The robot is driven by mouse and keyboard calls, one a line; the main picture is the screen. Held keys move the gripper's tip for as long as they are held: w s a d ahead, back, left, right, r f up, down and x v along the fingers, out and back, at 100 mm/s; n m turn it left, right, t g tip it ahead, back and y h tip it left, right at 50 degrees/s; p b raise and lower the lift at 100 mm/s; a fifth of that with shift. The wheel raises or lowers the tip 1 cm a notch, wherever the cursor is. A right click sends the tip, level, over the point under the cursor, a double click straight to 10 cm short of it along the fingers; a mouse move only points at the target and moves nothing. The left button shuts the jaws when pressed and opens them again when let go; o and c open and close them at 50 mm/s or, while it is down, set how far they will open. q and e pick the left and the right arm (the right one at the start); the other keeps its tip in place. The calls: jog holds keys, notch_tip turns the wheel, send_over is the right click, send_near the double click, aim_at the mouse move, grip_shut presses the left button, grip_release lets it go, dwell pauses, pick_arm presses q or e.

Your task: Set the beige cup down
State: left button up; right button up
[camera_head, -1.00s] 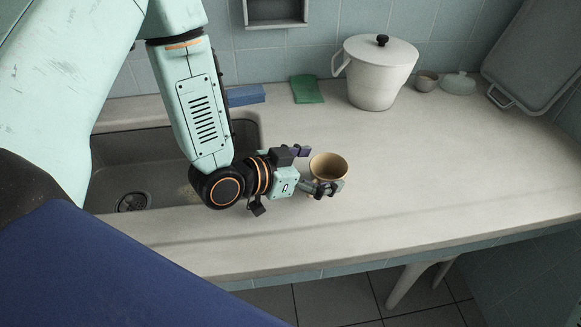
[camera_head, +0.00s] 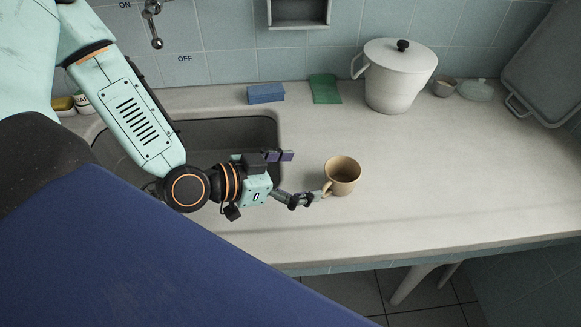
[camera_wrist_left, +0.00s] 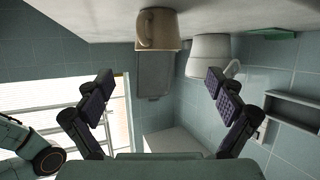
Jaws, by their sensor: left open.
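The beige cup (camera_head: 343,178) stands upright on the marble counter (camera_head: 420,190), right of the sink, with its handle toward the lower left. My left gripper (camera_head: 302,178) is open and empty to the left of the cup, its fingers apart from it. In the left wrist view the beige cup (camera_wrist_left: 158,30) shows ahead, at the top, beyond the spread fingers of my left gripper (camera_wrist_left: 158,90). My right gripper is not in view.
A white lidded pot (camera_head: 398,80) stands at the back, with a small bowl (camera_head: 445,88) to its right. A blue sponge (camera_head: 266,93) and a green cloth (camera_head: 326,89) lie by the wall. The sink (camera_head: 235,135) is left. The counter right of the cup is clear.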

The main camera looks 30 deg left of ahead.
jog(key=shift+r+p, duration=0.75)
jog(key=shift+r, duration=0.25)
